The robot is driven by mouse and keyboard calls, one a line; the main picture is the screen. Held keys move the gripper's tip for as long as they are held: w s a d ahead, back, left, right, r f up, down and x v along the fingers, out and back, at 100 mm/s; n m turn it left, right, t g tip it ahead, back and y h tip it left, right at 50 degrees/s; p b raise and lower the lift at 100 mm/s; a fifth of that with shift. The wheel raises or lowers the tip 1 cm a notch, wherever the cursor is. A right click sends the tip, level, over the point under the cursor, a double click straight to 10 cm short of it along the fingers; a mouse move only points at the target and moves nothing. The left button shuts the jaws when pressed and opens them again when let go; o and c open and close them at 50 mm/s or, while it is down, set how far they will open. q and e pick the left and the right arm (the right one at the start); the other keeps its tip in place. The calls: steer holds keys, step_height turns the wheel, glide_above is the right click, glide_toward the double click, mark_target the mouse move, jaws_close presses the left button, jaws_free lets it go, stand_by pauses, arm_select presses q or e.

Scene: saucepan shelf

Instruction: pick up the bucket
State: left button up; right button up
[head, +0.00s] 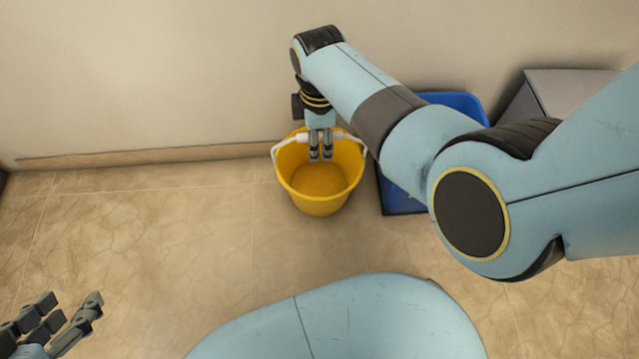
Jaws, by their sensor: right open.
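The yellow bucket (320,200) stands upright on the tiled floor close to the wall. Its white handle (348,137) is raised and runs across the far side of the opening. My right gripper (321,158) points down over the bucket, with its fingertips at the level of the opening and overlapping the handle in the picture. Its two fingers are apart; I cannot tell if the handle lies between them. My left gripper (70,318) is at the bottom left, away from the bucket, with its fingers spread and empty.
A blue bin (460,102) stands just right of the bucket, partly hidden by my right arm. A grey box-like piece (565,88) is behind it at the right. The wall (150,70) is close behind the bucket. The floor at the left is clear.

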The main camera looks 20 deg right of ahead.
jaws_close()
